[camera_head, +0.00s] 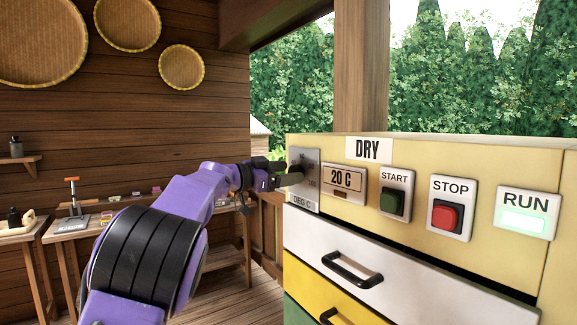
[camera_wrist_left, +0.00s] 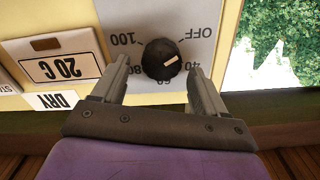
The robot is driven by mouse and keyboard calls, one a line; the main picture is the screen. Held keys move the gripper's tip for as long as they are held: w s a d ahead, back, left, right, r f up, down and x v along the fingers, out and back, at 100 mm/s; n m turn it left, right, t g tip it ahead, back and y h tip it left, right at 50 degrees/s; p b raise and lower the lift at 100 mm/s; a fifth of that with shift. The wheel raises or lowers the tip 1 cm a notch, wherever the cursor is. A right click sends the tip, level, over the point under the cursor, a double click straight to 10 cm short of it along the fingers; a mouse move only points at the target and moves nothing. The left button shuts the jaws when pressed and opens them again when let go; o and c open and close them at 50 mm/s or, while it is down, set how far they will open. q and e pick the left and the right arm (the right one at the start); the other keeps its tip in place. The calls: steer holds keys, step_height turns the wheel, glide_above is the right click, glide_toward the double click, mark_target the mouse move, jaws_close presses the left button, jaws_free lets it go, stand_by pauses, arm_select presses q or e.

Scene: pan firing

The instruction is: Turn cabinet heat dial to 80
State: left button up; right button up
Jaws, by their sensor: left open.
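The heat dial is a round black knob (camera_wrist_left: 158,52) with a short white mark, on a grey plate (camera_wrist_left: 202,17). In the left wrist view the plate reads OFF, 40, 60, 80 and 100 around the knob. The white mark lies on the knob's right side, toward OFF. My left gripper (camera_wrist_left: 158,66) is open, with one finger on each side of the knob; I cannot tell whether they touch it. In the head view the left gripper (camera_head: 283,172) reaches the dial plate (camera_head: 303,203) and hides most of the dial. The display (camera_head: 344,182) reads 20 C. My right gripper is not in view.
Below are drawers with black handles (camera_head: 352,269). A wooden post (camera_head: 361,70) rises behind the cabinet. Side tables stand at the left.

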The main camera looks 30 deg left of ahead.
arm_select(q)
steer(key=shift+w+d+f, duration=0.1)
steer(key=shift+w+d, duration=0.05)
steer(key=shift+w, duration=0.45)
steer(key=c, duration=1.1)
steer(key=shift+o, duration=0.2)
